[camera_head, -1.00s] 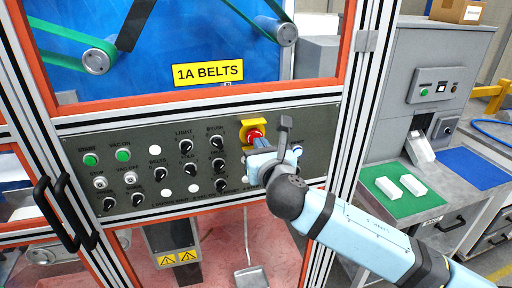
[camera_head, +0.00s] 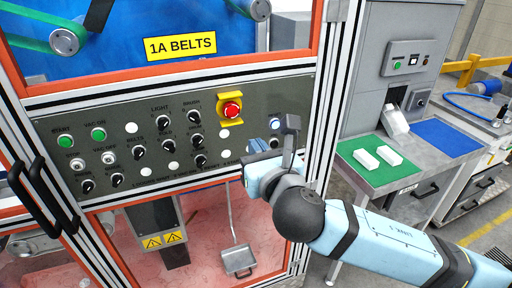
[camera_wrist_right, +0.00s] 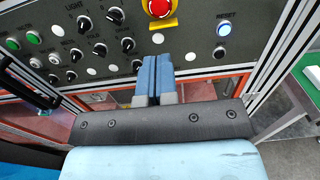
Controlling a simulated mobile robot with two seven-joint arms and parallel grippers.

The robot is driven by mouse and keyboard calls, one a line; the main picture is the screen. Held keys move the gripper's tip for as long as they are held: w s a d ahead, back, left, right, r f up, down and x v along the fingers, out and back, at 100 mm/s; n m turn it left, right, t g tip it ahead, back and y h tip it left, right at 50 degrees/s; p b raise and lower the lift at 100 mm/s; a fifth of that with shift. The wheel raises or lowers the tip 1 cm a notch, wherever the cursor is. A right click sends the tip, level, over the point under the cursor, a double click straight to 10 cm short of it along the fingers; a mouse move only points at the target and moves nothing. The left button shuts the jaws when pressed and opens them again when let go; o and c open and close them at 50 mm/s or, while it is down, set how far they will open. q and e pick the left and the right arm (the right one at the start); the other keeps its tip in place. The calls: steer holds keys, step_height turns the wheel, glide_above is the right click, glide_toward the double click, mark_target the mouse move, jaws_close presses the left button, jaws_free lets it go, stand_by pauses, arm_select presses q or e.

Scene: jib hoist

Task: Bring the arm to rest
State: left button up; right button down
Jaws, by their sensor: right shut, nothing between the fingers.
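My right arm (camera_head: 385,240) comes in from the lower right in the head view, light blue with dark joints. Its gripper (camera_head: 258,146) is in front of the lower right part of the control panel, partly hidden behind its own wrist. In the right wrist view the gripper's two blue fingers (camera_wrist_right: 157,76) are together, with nothing between them. They point toward the panel's lower edge, below the red emergency stop button (camera_wrist_right: 158,8). I cannot tell whether they touch the panel. My left gripper is not in view.
The grey control panel (camera_head: 60,185) carries green buttons, black knobs and the emergency stop on a yellow plate (camera_head: 231,109). A lit reset button (camera_wrist_right: 223,28) is to the right. A bench with a green mat (camera_head: 365,172) and white blocks (camera_head: 389,155) stands at the right.

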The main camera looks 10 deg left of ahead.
steer(key=s+d+f+m+g+h+p, duration=0.1)
steer(key=d+f+m, duration=0.5)
steer(key=f+m, duration=0.45)
steer(key=s+d+f+m+g+h+p, duration=0.1)
steer(key=d+f+m, duration=0.4)
steer(key=f+m, duration=0.6)
steer(key=s+d+f+m+g+h, duration=0.2)
steer(key=s+d+f+m+h, duration=0.2)
steer(key=s+d+f+m, duration=1.3)
step_height(320, 180, down, 2)
steer(key=shift+s+d+f+m+h, duration=0.1)
steer(key=shift+s+d+m+h, duration=0.45)
steer(key=shift+d, duration=0.6)
steer(key=shift+w, duration=0.15)
